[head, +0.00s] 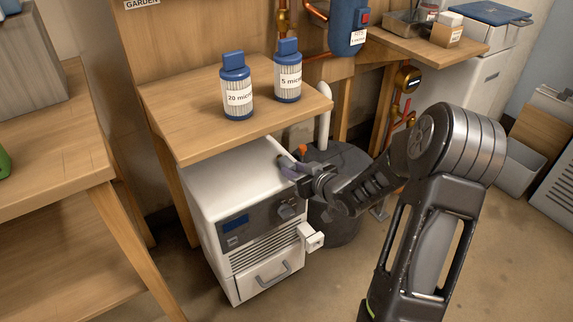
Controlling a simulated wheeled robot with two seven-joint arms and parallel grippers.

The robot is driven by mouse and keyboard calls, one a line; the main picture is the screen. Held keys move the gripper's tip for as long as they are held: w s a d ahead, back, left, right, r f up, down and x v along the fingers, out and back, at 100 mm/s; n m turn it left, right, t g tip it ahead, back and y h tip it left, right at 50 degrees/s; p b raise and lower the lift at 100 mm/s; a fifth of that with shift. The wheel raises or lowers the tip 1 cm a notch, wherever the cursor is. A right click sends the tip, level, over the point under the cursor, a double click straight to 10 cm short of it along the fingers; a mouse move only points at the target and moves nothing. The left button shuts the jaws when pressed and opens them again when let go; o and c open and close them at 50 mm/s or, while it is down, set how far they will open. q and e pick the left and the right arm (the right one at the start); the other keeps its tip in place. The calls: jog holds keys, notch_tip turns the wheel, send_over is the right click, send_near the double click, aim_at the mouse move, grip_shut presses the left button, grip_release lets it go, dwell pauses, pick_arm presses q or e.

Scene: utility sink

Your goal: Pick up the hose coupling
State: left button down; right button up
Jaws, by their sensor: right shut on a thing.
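My right gripper (292,172) reaches in from the right, above the top right edge of the white appliance. It is shut on a small grey-purple piece, which looks like the hose coupling (285,161). The fingers hide part of it. A pale hose-like length (273,146) runs up and left from the piece; I cannot tell whether the two are joined. My left gripper is not in view.
The white appliance (222,187) stands under a wooden shelf (185,122) that bears two blue-capped filter bottles (237,100). A dark round tank (345,165) stands behind my right gripper. Copper pipes run above. A wooden bench (60,180) is at left. Floor in front is clear.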

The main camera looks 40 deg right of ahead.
grip_shut()
notch_tip(320, 180, up, 10)
jog(key=p, duration=0.4)
dwell(0.8)
